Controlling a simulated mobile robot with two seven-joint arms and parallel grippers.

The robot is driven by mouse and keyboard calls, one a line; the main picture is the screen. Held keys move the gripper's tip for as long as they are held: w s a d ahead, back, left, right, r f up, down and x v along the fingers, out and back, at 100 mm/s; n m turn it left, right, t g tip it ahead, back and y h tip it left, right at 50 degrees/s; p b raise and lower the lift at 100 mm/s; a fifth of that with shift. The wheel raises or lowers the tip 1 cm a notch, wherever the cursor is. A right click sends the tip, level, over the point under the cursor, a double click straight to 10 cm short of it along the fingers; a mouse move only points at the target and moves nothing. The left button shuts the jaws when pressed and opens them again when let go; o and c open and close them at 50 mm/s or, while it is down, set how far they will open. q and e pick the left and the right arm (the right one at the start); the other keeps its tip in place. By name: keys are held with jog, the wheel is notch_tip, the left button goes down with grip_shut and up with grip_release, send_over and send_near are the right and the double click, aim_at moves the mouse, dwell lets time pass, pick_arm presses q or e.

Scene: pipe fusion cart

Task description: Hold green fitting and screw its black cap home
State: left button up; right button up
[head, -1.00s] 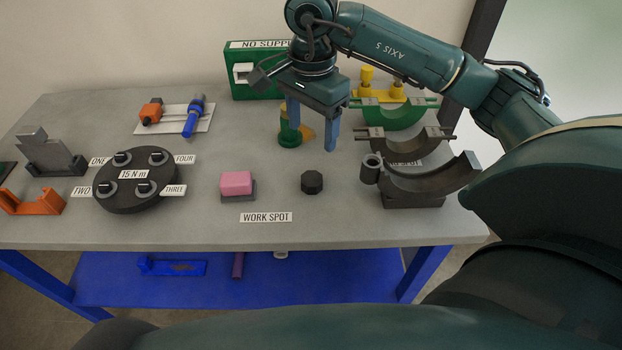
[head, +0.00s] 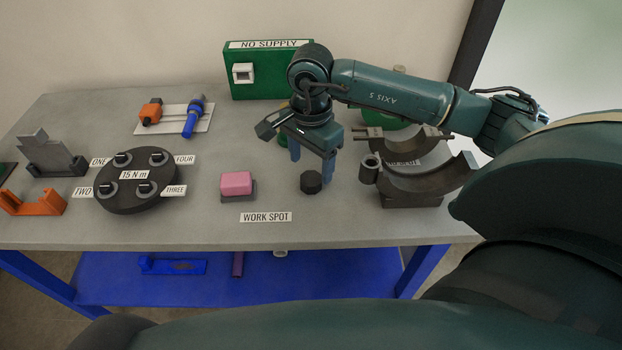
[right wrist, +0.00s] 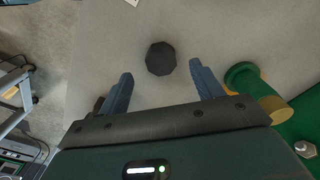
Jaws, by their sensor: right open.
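The black cap (head: 311,182) is a small faceted piece lying on the grey table, right of the pink block. My right gripper (head: 311,170) is open and empty, pointing down just behind and above the cap. In the right wrist view the cap (right wrist: 161,58) lies ahead of and between the two open fingertips (right wrist: 161,70), apart from both. The green fitting (head: 283,139) is mostly hidden behind my right gripper in the head view. In the right wrist view a green round end with a yellow part (right wrist: 243,78) shows to the right of the fingers. My left gripper is not in view.
A pink block (head: 236,183) on a dark base stands left of the cap. Dark curved cradles (head: 425,180) stand close on the right. A round black torque plate (head: 134,195) is at the left, and a green supply box (head: 270,82) at the back. Table near the WORK SPOT label (head: 266,217) is clear.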

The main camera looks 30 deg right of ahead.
aim_at(312, 178)
jog(key=shift+w+d+f+p, duration=0.15)
jog(key=shift+f+p, duration=0.3)
jog(key=shift+f, duration=1.9)
jog(key=shift+c, duration=0.5)
jog(key=c, duration=0.9)
